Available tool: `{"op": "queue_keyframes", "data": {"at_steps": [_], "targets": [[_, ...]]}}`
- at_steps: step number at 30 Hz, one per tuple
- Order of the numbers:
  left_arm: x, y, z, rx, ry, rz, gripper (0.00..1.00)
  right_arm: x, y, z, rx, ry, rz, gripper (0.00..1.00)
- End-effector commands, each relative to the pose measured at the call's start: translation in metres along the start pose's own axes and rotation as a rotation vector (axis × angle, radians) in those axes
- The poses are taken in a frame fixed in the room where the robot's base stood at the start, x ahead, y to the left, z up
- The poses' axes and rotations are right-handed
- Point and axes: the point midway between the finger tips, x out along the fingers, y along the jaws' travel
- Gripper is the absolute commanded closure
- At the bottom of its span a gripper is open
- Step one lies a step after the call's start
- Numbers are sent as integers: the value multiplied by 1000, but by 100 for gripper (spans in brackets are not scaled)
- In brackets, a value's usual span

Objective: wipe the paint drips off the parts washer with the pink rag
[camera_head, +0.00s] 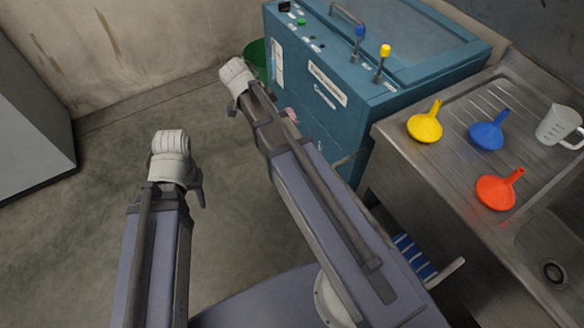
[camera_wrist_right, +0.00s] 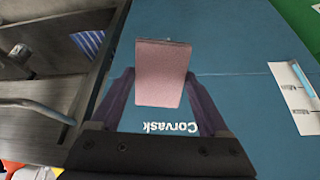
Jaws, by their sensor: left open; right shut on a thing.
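The parts washer (camera_head: 338,125) is a blue cabinet in the upper middle of the head view. Its blue panel (camera_wrist_right: 240,110), with upside-down "Corvask" lettering, fills much of the right wrist view. My right gripper (camera_wrist_right: 160,88) is shut on the pink rag (camera_wrist_right: 160,62), which lies flat between its fingers, in front of that panel. Whether the rag touches the panel I cannot tell. In the head view a bit of the rag (camera_head: 291,115) shows past my right arm, which hides the gripper. My left gripper (camera_head: 200,194) is open and mostly hidden behind its arm. I can make out no paint drips.
A steel sink unit (camera_head: 392,138) stands right of the washer, with yellow (camera_head: 425,127), blue (camera_head: 488,135) and red (camera_head: 496,192) funnels and a clear jug (camera_head: 556,124). A blue striped cloth (camera_head: 413,256) hangs below. A green bin (camera_head: 256,54) is behind. Floor at left is clear.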

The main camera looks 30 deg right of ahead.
Motion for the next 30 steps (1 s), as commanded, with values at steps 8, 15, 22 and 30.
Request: {"op": "queue_keyframes", "data": {"at_steps": [8, 15, 22, 30], "targets": [[76, 7, -4, 0, 1, 0, 53, 58, -4, 10, -38, 174, -24, 66], [136, 13, -8, 0, 2, -1, 53, 96, -8, 14, -66, 339, -50, 66], [206, 20, -12, 0, 3, -1, 53, 136, -13, 20, -91, 523, -82, 66], [289, 28, -17, 0, 4, -2, 53, 179, -18, 31, -107, 731, -121, 66]]}}
